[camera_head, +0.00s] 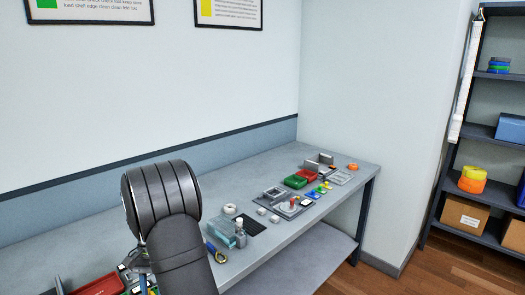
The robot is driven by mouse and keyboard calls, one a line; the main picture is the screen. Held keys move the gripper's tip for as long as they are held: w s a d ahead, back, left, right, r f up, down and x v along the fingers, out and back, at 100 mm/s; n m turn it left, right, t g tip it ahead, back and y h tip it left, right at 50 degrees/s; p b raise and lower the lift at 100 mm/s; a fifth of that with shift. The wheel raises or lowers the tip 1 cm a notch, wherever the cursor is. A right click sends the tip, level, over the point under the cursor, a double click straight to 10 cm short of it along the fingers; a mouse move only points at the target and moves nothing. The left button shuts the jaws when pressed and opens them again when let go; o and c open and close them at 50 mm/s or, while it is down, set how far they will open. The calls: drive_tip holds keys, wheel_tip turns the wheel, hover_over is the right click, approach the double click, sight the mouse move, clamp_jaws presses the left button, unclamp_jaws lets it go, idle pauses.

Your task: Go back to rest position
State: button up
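My dark grey arm rises from the bottom of the view and bends at a thick ribbed joint in front of the bench. The grey workbench (278,160) runs along the wall to the right corner.
Bench items include a green bin (295,181), a red bin (306,174), a white roll (230,209), a clear box (221,229) and a black pad (252,220). A red tray (98,286) is at lower left. A dark shelf rack (481,133) stands right.

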drive_tip(key=m+y, duration=0.1)
drive_tip(key=m, duration=0.3)
drive_tip(key=shift+d+m+y, duration=0.15)
drive_tip(key=shift+m+y, duration=0.15)
drive_tip(key=shift+y, duration=0.1)
drive_tip(key=m, duration=0.2)
drive_tip(key=m+t+y, duration=0.1)
drive_tip(key=m, duration=0.1)
drive_tip(key=shift+d+y, duration=0.1)
drive_tip(key=shift+y, duration=0.2)
